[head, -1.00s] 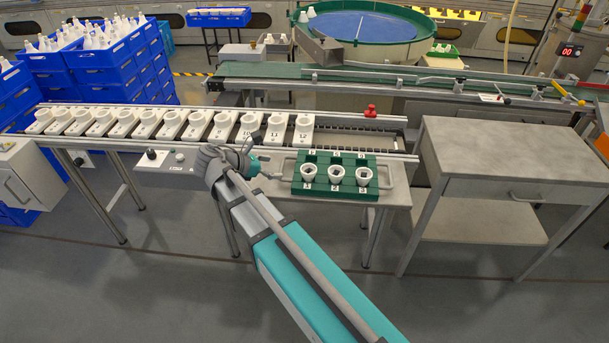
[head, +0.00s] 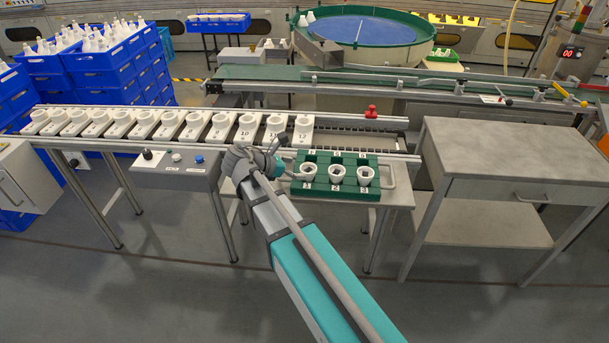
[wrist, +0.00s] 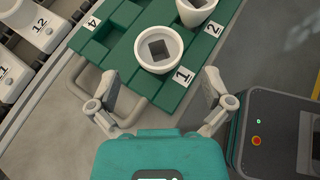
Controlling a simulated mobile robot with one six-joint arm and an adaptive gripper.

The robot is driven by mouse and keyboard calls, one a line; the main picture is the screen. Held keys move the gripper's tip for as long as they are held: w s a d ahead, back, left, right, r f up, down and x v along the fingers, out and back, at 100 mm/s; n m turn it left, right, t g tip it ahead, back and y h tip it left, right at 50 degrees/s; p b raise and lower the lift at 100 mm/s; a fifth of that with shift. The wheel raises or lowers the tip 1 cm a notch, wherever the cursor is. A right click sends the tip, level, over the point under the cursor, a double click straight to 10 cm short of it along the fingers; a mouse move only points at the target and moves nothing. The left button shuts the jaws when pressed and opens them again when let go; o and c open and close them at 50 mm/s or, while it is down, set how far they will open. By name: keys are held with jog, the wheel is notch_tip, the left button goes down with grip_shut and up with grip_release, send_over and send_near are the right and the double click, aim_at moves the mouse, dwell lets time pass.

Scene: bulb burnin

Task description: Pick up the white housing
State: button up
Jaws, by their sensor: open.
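Three white cup-shaped housings stand in the front row of a green tray (head: 318,193): a left one (head: 307,171), a middle one (head: 337,174) and a right one (head: 366,176). In the wrist view, the housing by label 1 (wrist: 140,60) stands upright with a dark square opening, just beyond my fingertips. Another housing (wrist: 195,12) by label 2 is cut off by the top edge. My gripper (wrist: 165,92) is open and empty, its fingers spread on the near side of the label 1 housing. In the head view, my gripper (head: 282,163) is at the tray's left end.
A conveyor (head: 350,140) behind the tray carries a row of numbered white holders (head: 220,127). A control box with buttons (head: 180,172) is left of my gripper. A grey table (head: 510,148) with a bare top stands to the right. A handle bar (wrist: 85,82) edges the tray's stand.

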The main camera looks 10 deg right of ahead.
aim_at(311, 168)
jog(key=shift+f, duration=0.1)
jog(key=shift+b+x, duration=1.15)
jog(key=shift+x, duration=0.85)
jog(key=shift+w+d+f, duration=0.3)
jog(key=shift+d+f, duration=0.05)
jog(key=shift+d, duration=0.05)
jog(key=c, duration=0.9)
jog(key=shift+o, duration=0.2)
jog(key=shift+r, duration=0.25)
